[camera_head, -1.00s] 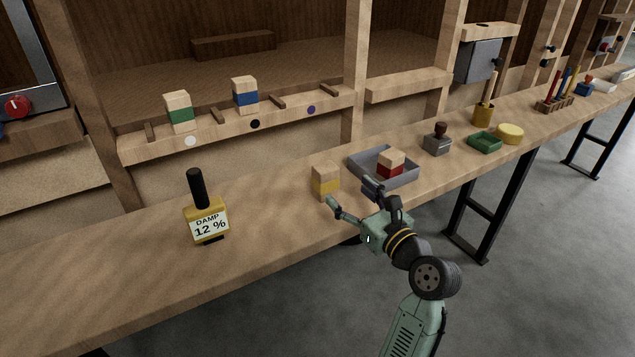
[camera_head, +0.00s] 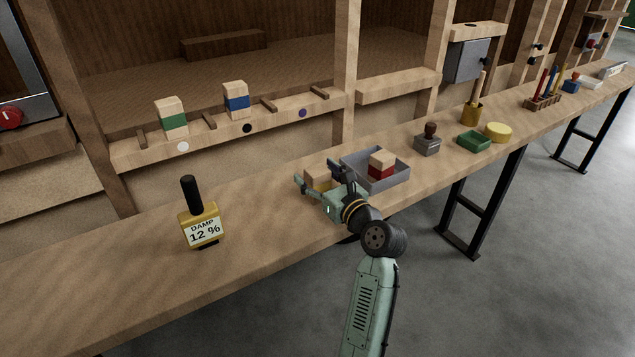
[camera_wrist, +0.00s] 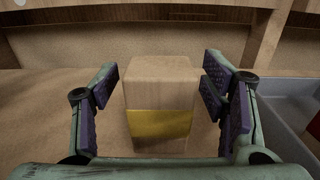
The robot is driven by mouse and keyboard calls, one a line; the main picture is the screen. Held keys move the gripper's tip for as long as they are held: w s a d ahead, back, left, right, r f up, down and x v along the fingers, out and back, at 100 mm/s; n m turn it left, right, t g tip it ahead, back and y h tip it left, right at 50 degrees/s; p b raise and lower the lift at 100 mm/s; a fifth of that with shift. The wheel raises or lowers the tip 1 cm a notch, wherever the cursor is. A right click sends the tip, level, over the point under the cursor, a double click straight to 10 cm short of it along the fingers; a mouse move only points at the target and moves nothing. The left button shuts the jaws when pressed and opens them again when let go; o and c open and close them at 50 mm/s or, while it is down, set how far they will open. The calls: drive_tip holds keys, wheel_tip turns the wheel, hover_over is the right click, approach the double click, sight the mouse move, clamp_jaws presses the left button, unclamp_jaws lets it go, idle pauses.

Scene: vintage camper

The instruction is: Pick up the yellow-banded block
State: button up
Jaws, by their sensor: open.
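The yellow-banded block (camera_wrist: 160,85) is a pale wooden block with a yellow band low on its near face. It stands upright on the bench, just left of the grey tray. In the wrist view it sits between the two purple-padded fingers of my gripper (camera_wrist: 160,95), with a gap on each side. In the head view my gripper (camera_head: 320,183) is at the block and hides much of it; only part of the block (camera_head: 318,180) shows. My gripper is open.
The grey tray (camera_head: 401,177) holds a red-banded block (camera_head: 381,164) close to the right. A yellow damp meter (camera_head: 202,222) stands to the left. Green-banded (camera_head: 171,118) and blue-banded (camera_head: 236,100) blocks stand on the ledge behind. Bench between meter and gripper is clear.

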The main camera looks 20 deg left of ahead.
drive_tip(key=c, duration=1.3)
